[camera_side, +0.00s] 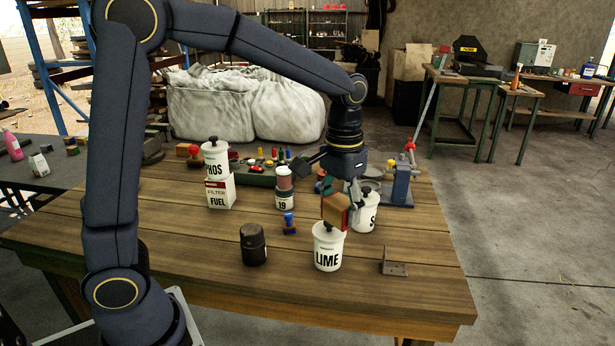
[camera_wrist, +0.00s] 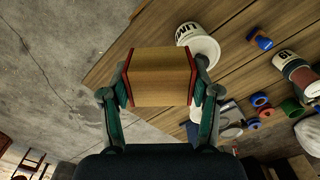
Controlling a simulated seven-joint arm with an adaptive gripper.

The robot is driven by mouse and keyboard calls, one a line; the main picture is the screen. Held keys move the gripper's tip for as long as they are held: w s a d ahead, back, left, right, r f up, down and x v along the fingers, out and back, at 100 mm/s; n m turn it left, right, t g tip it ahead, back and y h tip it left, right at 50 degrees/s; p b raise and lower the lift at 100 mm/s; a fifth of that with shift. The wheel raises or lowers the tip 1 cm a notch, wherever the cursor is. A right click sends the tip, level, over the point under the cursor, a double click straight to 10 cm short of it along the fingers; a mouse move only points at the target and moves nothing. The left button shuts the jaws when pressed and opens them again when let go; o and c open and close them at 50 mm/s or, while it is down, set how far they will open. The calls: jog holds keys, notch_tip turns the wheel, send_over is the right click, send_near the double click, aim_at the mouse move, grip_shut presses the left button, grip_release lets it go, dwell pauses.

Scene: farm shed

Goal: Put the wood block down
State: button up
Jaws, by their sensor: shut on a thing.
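The wood block (camera_side: 336,210), tan with red ends, is in my gripper (camera_side: 343,203) above the right part of the wooden table (camera_side: 420,285). In the wrist view the wood block (camera_wrist: 160,77) sits between the two fingers of my gripper (camera_wrist: 160,90), which is shut on it at its red ends. In the side view the block is just above and behind the white LIME canister (camera_side: 328,247); I cannot tell whether they touch. Another white canister (camera_side: 366,212) stands close behind, partly hidden by the gripper.
A dark jar (camera_side: 253,245) and a small blue-topped stamp (camera_side: 289,223) stand left of the LIME canister. A metal bracket (camera_side: 394,268) lies to its right. A blue vise-like tool (camera_side: 401,185) stands behind. The table's front right is mostly clear.

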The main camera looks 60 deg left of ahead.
jog(key=s+a+n, duration=0.3)
jog(key=s+a, duration=0.1)
jog(key=a, duration=0.5)
jog(key=s+a+n, duration=0.2)
jog(key=s+a, duration=0.2)
jog(key=a, duration=0.6)
jog(key=s+a+n, duration=0.3)
jog(key=s+a, duration=0.1)
jog(key=a, duration=0.5)
send_over(260, 211)
jog(key=f, duration=0.9)
jog(key=s+f, duration=0.1)
jog(key=f, duration=0.4)
jog(key=shift+d, duration=0.3)
jog(key=shift+w+a+f, duration=0.2)
jog(key=shift+w+f, duration=0.15)
jog(key=shift+w+a+f, duration=0.1)
jog(key=shift+w+f, duration=0.05)
jog(key=shift+f, duration=1.55)
jog(key=shift+f, duration=0.1)
